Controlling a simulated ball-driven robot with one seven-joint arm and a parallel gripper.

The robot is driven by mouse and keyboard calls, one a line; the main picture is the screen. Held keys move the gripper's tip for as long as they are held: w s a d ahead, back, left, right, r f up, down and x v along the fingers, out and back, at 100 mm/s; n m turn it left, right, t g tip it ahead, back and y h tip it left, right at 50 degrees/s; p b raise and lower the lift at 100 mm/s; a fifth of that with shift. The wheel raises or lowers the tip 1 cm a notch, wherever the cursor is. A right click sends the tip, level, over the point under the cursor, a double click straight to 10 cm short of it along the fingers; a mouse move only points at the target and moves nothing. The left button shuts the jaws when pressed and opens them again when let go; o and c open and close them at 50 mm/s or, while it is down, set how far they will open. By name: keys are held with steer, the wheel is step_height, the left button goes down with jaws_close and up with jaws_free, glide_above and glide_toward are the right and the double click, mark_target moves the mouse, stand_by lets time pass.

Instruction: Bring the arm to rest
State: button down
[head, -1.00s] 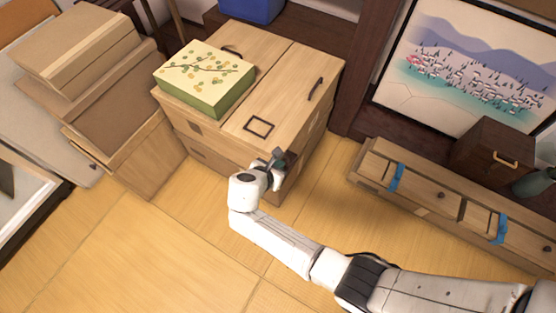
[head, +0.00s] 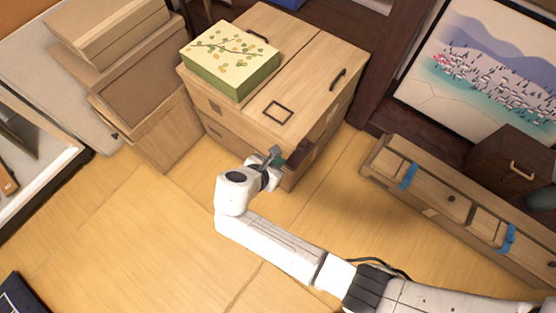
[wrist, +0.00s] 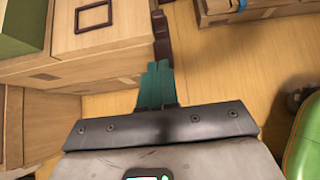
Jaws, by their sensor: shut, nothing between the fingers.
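My gripper (head: 277,155) is at the end of my white arm, in front of the wooden chest (head: 316,60) and close to its near right corner in the head view. In the wrist view, the gripper's teal fingers (wrist: 156,86) are together with nothing between them. The chest's front and corner (wrist: 105,60) lie just beyond the fingers in the wrist view. I cannot tell whether the fingers touch the chest. My arm stretches from the lower right over the tatami floor.
A green box with a leafy lid (head: 232,58) sits on the chest. Cardboard boxes (head: 150,115) stand at the left. The tatami (head: 125,235) at front left is clear.

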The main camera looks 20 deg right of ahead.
steer(key=shift+d, duration=0.1)
steer(key=s+d+r+m+g+y, duration=0.1)
steer(key=s+d+r+m+y, duration=0.1)
steer(key=s+d+m, duration=0.2)
steer(key=s+d+r+m+g+y+p, duration=0.1)
steer(key=s+d+r+m+y, duration=0.2)
steer(key=s+m, duration=0.8)
steer(key=s+d+r+m+g+y+p, duration=0.1)
steer(key=s+d+r+m+y, duration=0.2)
steer(key=s+d+m, duration=0.3)
steer(key=s+m, duration=0.2)
steer(key=m, duration=0.1)
steer(key=shift+d+r+g, duration=0.15)
steer(key=shift+d+g, duration=0.15)
steer(key=shift+g, duration=0.1)
